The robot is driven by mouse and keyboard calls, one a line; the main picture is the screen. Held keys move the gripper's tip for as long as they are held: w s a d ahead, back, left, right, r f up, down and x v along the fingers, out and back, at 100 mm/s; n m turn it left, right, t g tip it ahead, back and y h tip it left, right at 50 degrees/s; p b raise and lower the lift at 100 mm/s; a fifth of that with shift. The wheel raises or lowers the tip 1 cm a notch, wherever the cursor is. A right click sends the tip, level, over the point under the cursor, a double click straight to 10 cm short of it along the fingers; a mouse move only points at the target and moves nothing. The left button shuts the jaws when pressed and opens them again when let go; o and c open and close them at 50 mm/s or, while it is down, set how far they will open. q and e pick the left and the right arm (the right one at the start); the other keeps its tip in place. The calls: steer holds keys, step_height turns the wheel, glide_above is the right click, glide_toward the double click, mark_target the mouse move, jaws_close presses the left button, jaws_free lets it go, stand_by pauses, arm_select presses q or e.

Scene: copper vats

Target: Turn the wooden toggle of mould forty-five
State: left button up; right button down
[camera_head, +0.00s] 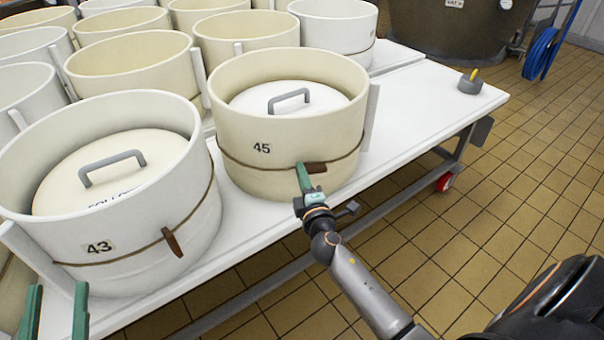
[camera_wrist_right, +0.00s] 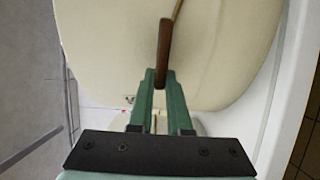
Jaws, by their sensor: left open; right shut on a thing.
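Mould 45 (camera_head: 240,170) is a cream round tub on the white table, with a cord around its wall. Its brown wooden toggle (camera_head: 317,168) sits on the cord at the front and lies roughly level in the head view. My right gripper (camera_head: 303,167) is shut on this toggle. My left gripper (camera_head: 57,287) is open and empty at the bottom left, in front of mould 43.
Mould 43 (camera_head: 150,270) stands left of mould 45, with its own cord and slanting toggle (camera_head: 172,242). More moulds crowd behind. A small grey weight (camera_head: 469,84) stands on the clear right end of the table (camera_head: 425,105). Tiled floor lies in front.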

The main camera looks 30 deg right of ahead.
arm_select(q)
steer(key=shift+s+r, duration=0.1)
steer(key=shift+r, duration=0.15)
arm_select(e)
steer(key=shift+n, duration=0.3)
steer(key=c, duration=0.9)
jaws_free()
steer(key=shift+o, duration=0.2)
arm_select(q)
steer(key=s+r+m+t+h+b, duration=0.1)
steer(key=s+r+m+h, duration=0.2)
steer(key=r+h, duration=0.1)
steer(key=shift+d+r, duration=0.35)
steer(key=shift+r, duration=0.45)
arm_select(e)
steer(key=v, duration=1.2)
steer(key=shift+s, duration=0.2)
steer(key=shift+a, duration=0.15)
